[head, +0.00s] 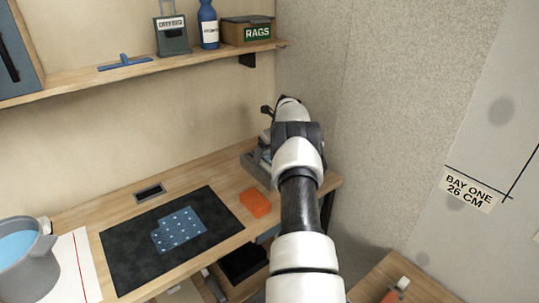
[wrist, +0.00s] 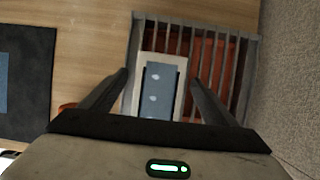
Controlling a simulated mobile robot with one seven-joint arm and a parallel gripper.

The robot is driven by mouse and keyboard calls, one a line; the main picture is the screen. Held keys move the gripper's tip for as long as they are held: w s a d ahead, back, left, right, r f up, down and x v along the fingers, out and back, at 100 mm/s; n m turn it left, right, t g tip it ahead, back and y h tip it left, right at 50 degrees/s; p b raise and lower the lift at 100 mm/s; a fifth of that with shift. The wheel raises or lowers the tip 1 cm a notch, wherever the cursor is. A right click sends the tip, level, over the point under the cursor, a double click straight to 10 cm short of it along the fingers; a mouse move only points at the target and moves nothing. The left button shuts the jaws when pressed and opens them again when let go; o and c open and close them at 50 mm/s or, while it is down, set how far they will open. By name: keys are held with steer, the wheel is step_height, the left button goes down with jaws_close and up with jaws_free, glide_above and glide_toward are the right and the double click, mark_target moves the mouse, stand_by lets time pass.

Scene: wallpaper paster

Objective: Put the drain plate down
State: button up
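In the wrist view a grey slatted rack (wrist: 243,70) lies over a reddish-brown inside. It looks like the drain plate on its tray, but I cannot tell the two apart. A pale-framed piece (wrist: 180,62) with a dark inner edge and a blue, white-spotted face lies over its left part. My gripper (wrist: 159,75) is open, its fingers either side of this piece with small gaps showing. I cannot tell its height above the rack. In the head view the grey tray (head: 252,163) shows partly at the bench's right end; my arm hides the rest and my fingers.
A dark mat (head: 120,245) with a blue spotted sheet (head: 180,231) lies on the bench (head: 110,205). A grey bucket (head: 25,265) stands at the left. The right wall (head: 375,120) is close; a shelf (head: 150,75) hangs above.

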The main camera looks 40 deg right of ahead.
steer(key=shift+r, duration=0.15)
steer(key=shift+r, duration=0.3)
steer(key=p+v, duration=0.1)
steer(key=v, duration=1)
steer(key=shift+s+r, duration=0.15)
steer(key=shift+r, duration=0.05)
